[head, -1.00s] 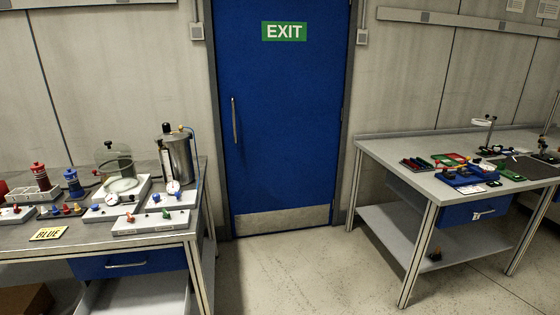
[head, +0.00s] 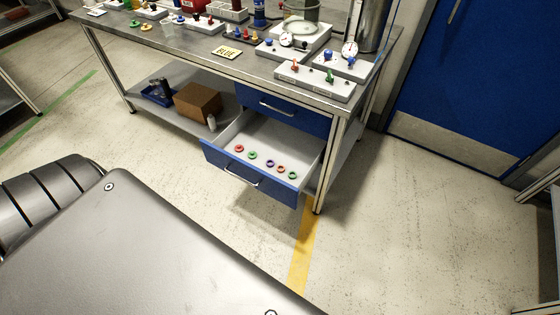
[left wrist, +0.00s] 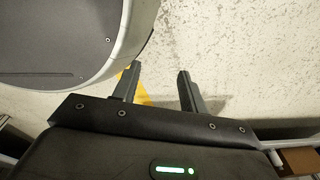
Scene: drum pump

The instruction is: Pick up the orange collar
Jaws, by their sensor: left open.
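Several small coloured rings lie in a row in an open white-lined drawer (head: 246,122) under the bench, in the head view. From left to right I see a red ring (head: 238,148), a green ring (head: 252,155), a purple ring (head: 270,163), a reddish ring (head: 281,168) and a green ring (head: 292,173). They are too small to tell surely which is the orange collar. My left gripper (left wrist: 159,72) is open and empty in the left wrist view, over bare floor, away from the drawer. My right gripper is in neither view.
A closed blue drawer (head: 285,112) sits above the open one. A cardboard box (head: 197,102) and blue tray (head: 158,94) stand on the lower shelf. Floor before the bench is clear.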

